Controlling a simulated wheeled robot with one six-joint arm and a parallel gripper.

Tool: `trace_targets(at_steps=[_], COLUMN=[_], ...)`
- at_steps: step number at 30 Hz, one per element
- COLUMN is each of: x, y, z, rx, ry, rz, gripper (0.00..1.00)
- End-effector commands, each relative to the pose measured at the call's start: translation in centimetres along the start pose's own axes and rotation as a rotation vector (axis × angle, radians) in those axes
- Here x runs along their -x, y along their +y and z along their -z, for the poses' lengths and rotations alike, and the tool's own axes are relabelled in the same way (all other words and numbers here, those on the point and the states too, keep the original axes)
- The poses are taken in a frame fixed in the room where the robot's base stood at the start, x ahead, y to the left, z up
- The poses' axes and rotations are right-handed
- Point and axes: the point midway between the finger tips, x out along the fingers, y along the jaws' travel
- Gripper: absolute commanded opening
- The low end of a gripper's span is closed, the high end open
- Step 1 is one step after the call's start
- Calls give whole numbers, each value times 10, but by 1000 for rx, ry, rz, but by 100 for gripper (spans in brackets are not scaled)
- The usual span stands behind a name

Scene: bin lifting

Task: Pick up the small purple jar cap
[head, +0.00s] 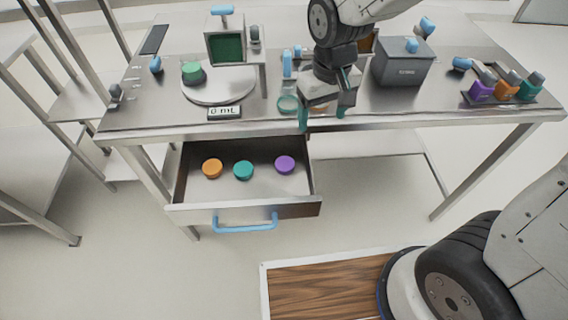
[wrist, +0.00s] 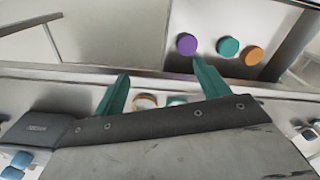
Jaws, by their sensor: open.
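The small purple jar cap (head: 285,165) lies in the open drawer (head: 246,209), at the right of the three caps there. It also shows in the wrist view (wrist: 187,43), beyond my right fingertip and apart from it. My gripper (head: 320,122) is open, with green fingers, above the table's front edge, higher than the drawer and a little to the right of the purple cap. In the wrist view my gripper (wrist: 163,78) has nothing visible held between its fingers.
A teal cap (head: 243,170) and an orange cap (head: 212,168) lie left of the purple one. The drawer's blue handle (head: 245,223) faces front. On the table (head: 150,119) stand a round plate (head: 218,90), a grey box (head: 402,68) and purple, orange and teal jars at the right.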

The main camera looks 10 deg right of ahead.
Motion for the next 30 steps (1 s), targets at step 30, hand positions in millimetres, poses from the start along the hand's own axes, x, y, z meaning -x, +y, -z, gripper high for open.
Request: trace_targets(at_steps=[30], x=[-183], y=[-65], z=[35], rx=[131], ry=[-39], rz=[1], gripper=[75])
